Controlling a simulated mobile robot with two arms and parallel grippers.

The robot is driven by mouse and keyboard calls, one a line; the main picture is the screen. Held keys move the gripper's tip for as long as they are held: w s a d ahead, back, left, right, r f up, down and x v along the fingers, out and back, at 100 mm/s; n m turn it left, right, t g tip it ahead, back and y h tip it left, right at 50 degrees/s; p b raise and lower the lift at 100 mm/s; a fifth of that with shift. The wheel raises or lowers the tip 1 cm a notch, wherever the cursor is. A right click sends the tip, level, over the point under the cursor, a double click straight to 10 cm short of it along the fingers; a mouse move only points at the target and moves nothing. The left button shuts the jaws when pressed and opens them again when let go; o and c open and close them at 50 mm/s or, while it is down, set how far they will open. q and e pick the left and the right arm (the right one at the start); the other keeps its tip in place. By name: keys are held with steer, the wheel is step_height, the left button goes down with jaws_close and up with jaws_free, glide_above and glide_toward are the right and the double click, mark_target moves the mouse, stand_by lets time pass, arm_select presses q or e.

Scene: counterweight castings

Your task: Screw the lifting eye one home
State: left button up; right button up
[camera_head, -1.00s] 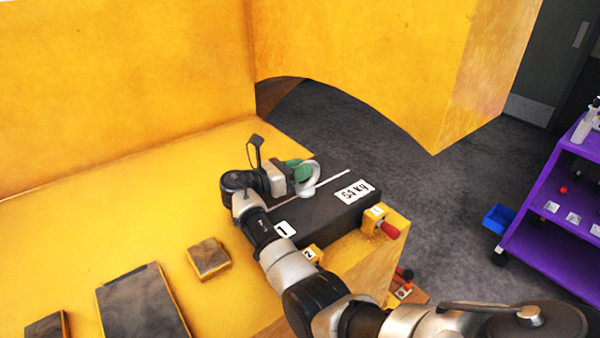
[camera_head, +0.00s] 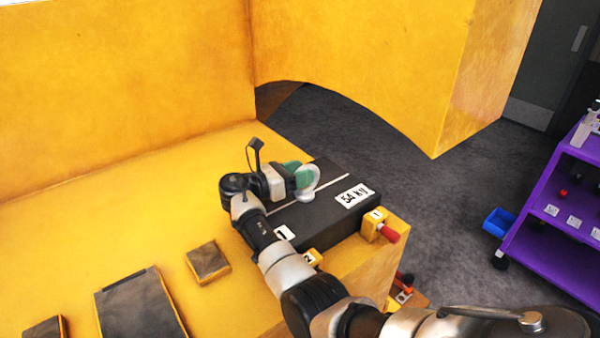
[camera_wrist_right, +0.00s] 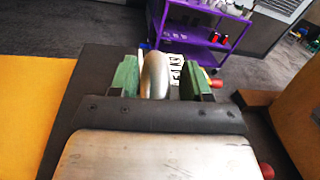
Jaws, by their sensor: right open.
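The lifting eye (camera_head: 308,184) is a pale grey ring standing upright on top of the dark casting (camera_head: 320,216), which carries a "1" label and a "54 kg" label. My right gripper (camera_head: 299,178) reaches it from the left with green fingers. In the right wrist view the fingers (camera_wrist_right: 160,80) are open, one on each side of the eye (camera_wrist_right: 156,75). The left finger is close to the ring, and a gap shows at the right finger. The eye's lower end is hidden in the wrist view. My left gripper is not in view.
The casting lies on a yellow surface (camera_head: 120,215) beside yellow blocks numbered 1 (camera_head: 374,226) and 2 (camera_head: 312,257); block 1 has a red knob. Smaller dark plates (camera_head: 140,305) lie at left. High yellow walls stand behind. A purple shelf (camera_head: 560,225) stands at right.

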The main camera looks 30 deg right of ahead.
steer(key=a+b, duration=0.1)
steer(key=a, duration=0.2)
steer(key=a+b, duration=0.1)
steer(key=a, duration=0.2)
steer(key=a+b, duration=0.1)
steer(key=a, duration=0.2)
steer(key=shift+w+a, duration=0.35)
steer(key=shift+w, duration=0.05)
steer(key=shift+a, duration=0.45)
